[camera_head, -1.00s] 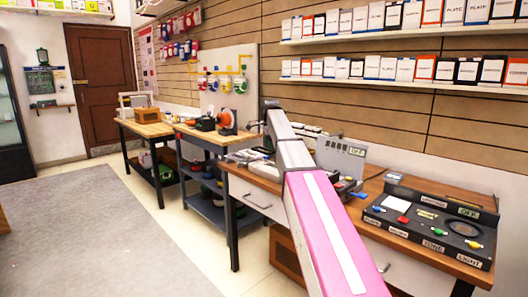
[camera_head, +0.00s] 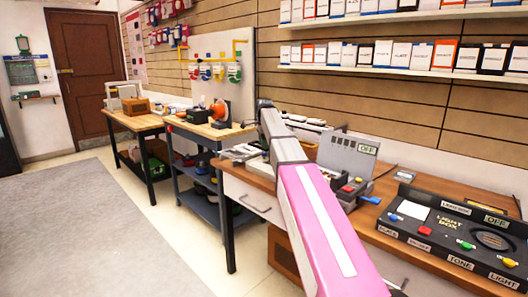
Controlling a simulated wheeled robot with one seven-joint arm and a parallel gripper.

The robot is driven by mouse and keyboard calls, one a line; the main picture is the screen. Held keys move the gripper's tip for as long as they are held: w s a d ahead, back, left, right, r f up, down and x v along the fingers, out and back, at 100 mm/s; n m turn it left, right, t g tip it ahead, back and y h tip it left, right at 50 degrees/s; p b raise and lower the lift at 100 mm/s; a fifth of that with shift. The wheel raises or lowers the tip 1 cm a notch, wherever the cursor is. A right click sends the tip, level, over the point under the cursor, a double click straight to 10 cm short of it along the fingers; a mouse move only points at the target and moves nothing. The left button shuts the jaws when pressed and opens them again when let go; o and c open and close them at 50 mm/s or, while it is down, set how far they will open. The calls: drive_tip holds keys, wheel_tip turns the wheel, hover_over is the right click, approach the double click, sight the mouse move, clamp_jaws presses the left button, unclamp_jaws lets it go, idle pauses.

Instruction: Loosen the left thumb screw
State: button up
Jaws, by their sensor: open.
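I cannot pick out a thumb screw with certainty in this view. A grey device with an upright panel marked OFF (camera_head: 347,157) stands on the wooden bench, with small red, blue and yellow parts (camera_head: 352,186) at its base. My pink and grey arm (camera_head: 310,225) reaches from the bottom edge up across the bench and hides part of it. The arm's visible far end is a dark joint, and my gripper does not show.
A black light box (camera_head: 445,228) with coloured levers sits at the right of the bench. A workbench with an orange tool (camera_head: 219,111) and a wooden table (camera_head: 137,122) stand farther left. Shelves of boxes (camera_head: 400,55) hang above. The floor at left is clear.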

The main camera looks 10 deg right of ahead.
sight(264, 155)
drive_tip(key=shift+f, duration=2.1)
drive_tip(key=c, duration=0.9)
drive_tip(key=shift+c, duration=0.2)
